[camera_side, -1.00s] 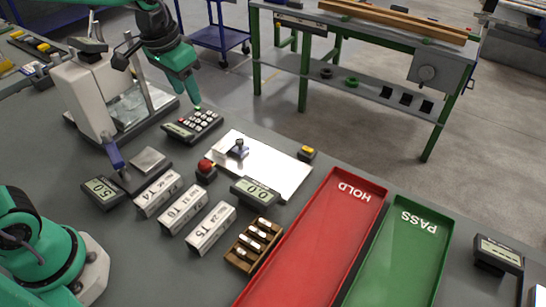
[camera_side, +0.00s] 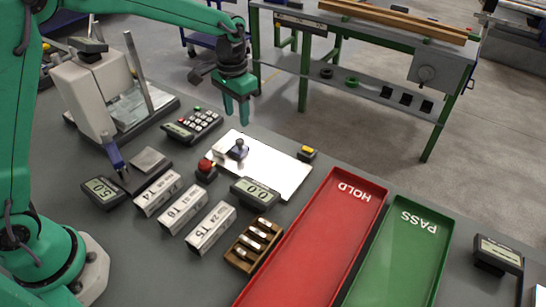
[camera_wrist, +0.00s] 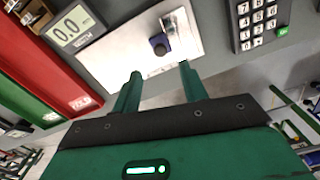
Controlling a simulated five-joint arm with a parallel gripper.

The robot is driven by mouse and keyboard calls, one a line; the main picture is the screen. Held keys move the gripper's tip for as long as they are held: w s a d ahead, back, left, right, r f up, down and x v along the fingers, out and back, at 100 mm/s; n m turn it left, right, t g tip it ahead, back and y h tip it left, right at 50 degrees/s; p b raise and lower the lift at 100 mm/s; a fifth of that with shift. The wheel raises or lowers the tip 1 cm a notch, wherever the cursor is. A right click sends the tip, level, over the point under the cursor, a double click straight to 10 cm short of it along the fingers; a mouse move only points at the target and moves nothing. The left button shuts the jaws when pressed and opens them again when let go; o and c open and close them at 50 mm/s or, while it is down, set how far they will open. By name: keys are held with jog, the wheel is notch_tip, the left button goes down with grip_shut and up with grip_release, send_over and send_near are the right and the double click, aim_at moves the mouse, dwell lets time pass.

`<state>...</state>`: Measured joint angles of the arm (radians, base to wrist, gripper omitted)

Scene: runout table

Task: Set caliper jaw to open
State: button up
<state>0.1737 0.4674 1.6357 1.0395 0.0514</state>
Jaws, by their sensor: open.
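A pale metal plate (camera_side: 270,174) lies on the grey bench and bears a small blue slider (camera_side: 238,152) with a dark round knob on top. It may be the caliper jaw; no label tells. A display reading 0.0 (camera_side: 256,193) stands at the plate's front edge. My gripper (camera_side: 237,115) points down, open and empty, above the slider in the side view and apart from it. In the wrist view the slider's knob (camera_wrist: 159,43) shows just beyond and between the two fingertips (camera_wrist: 160,68), and the 0.0 display (camera_wrist: 70,25) is at upper left.
A red button (camera_side: 205,168) and a keypad (camera_side: 195,125) stand left of the plate, a yellow button (camera_side: 307,152) right. Labelled blocks (camera_side: 182,211) and a wooden rack (camera_side: 240,263) are in front. A red HOLD tray (camera_side: 320,235) and green PASS tray (camera_side: 405,245) lie at right.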

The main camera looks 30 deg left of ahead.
aim_at(240, 141)
jog(key=shift+f, duration=3.9)
jog(key=shift+c, duration=0.2)
grip_shut()
